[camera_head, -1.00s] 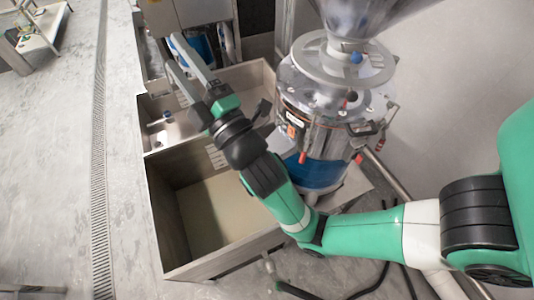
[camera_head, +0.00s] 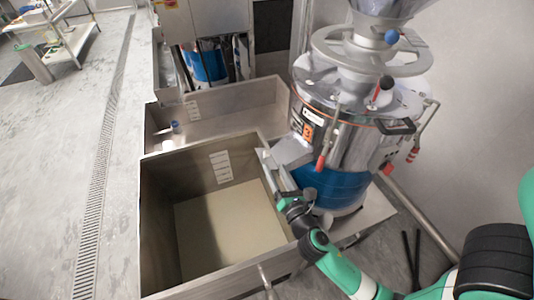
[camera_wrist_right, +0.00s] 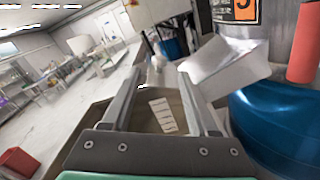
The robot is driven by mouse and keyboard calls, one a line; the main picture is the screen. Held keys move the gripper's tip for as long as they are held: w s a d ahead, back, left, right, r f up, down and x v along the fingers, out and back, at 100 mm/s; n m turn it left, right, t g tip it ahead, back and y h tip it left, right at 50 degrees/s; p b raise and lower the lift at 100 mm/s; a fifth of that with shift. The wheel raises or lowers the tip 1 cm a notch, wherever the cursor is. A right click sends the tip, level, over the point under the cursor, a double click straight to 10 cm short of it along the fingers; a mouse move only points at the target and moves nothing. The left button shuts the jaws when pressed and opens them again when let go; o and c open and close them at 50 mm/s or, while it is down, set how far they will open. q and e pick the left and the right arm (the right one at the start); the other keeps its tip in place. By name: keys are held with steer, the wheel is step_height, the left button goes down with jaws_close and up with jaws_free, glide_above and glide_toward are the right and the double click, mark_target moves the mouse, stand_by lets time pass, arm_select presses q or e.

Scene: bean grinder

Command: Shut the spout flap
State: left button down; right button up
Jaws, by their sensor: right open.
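The grinder (camera_head: 345,130) is a metal drum with a blue lower band. Its grey metal spout piece with the flap (camera_head: 292,152) sticks out to the left over the near bin's edge. In the right wrist view the spout piece (camera_wrist_right: 226,66) is a tilted pale metal shape right of the fingers; I cannot tell flap from spout apart. My right gripper (camera_head: 270,168) is open and empty, just left of and below the spout, above the near bin. Its fingers (camera_wrist_right: 160,82) point forward, the right one close to the spout; contact is unclear. My left gripper is not in view.
The near metal bin (camera_head: 160,215) has a pale floor and stands left of the grinder. A second bin (camera_head: 225,103) lies behind it. Red-tipped clamp handles (camera_head: 322,160) hang on the drum.

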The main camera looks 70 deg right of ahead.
mark_target(268, 156)
steer(key=x, duration=0.8)
jaws_close()
